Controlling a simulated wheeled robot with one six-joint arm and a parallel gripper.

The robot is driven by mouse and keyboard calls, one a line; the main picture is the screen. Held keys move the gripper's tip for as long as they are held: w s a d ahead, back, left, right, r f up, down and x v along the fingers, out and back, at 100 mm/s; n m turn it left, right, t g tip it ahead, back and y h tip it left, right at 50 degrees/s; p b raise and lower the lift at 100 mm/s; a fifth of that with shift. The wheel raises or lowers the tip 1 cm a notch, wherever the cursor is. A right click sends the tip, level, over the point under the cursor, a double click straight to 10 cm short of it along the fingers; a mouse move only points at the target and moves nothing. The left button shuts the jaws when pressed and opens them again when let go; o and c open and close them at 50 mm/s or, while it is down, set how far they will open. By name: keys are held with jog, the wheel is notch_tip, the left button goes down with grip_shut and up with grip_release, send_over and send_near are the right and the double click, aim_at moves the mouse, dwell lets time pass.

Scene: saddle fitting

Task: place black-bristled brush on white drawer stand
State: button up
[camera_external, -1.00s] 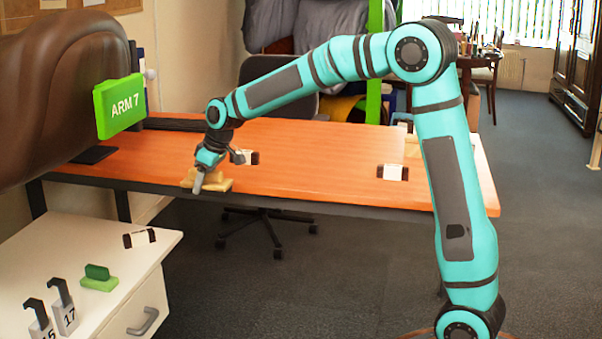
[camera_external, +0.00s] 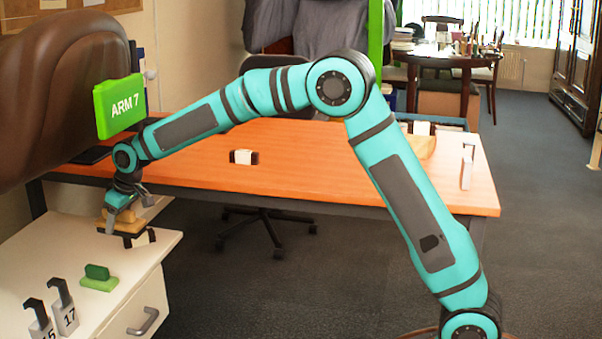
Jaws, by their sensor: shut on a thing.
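My gripper (camera_external: 122,208) is shut on a tan, wood-coloured brush (camera_external: 122,224). It holds the brush at the far edge of the top of the white drawer stand (camera_external: 50,260). The fingers and wrist hide part of the brush. Some dark colour shows under and beside it, but I cannot tell bristles from the dark-and-white piece behind. I also cannot tell whether the brush touches the stand's top.
The stand also bears a green block-shaped piece (camera_external: 98,278) and two black-hooked tags (camera_external: 63,305) near its front. A dark-and-white piece (camera_external: 140,238) lies close to the brush. The orange table (camera_external: 300,165) behind has another dark-and-white piece (camera_external: 243,157).

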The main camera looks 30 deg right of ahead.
aim_at(115, 262)
jog(key=w, duration=0.1)
jog(key=w+a+f, duration=0.1)
jog(key=w, duration=0.1)
jog(key=shift+a, duration=0.15)
jog(key=shift+f, duration=5.05)
jog(key=shift+f, duration=0.15)
jog(key=o, duration=1.1)
jog(key=shift+c, duration=0.2)
jog(key=v, duration=1.2)
